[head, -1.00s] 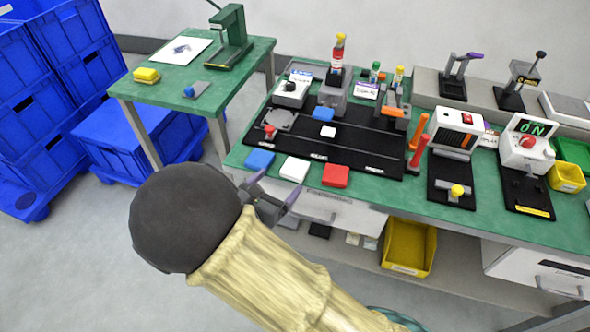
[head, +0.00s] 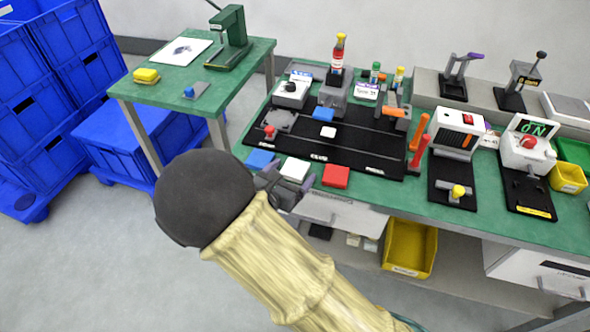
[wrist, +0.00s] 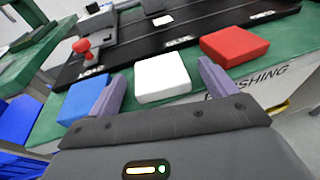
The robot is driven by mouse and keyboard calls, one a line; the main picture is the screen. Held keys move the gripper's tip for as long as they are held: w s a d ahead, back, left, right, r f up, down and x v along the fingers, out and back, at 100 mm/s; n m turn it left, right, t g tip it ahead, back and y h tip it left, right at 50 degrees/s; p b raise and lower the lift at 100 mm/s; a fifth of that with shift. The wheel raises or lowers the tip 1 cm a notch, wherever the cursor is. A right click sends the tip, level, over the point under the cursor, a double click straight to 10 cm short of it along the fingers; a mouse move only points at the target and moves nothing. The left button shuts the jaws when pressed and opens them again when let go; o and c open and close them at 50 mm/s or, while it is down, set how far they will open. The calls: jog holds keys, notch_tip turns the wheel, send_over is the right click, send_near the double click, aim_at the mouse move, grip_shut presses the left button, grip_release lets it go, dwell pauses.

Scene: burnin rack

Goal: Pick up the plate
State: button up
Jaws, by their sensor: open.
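Three flat square plates lie in a row along the front edge of the green bench: a blue one (head: 260,160), a white one (head: 293,170) and a red one (head: 336,176). I cannot tell which is the task's plate. My gripper (head: 280,184) is open and empty at the bench's front edge, by the white plate. In the wrist view, the white plate (wrist: 162,78) shows between the two spread fingers (wrist: 161,82), with the blue plate (wrist: 84,99) left and the red plate (wrist: 234,46) right. The depth gap to the white plate is unclear.
Behind the plates lies a black fixture board (head: 350,150) with a small white square (head: 328,132) and a red-knobbed lever. A heater-like unit (head: 455,133) stands right. A yellow bin (head: 409,248) sits below the bench. Blue crates (head: 60,90) stand left.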

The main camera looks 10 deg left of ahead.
aim_at(291, 174)
jog(key=shift+c, duration=0.4)
jog(key=c, duration=1)
notch_tip(291, 174, up, 10)
jog(key=shift+p, duration=0.85)
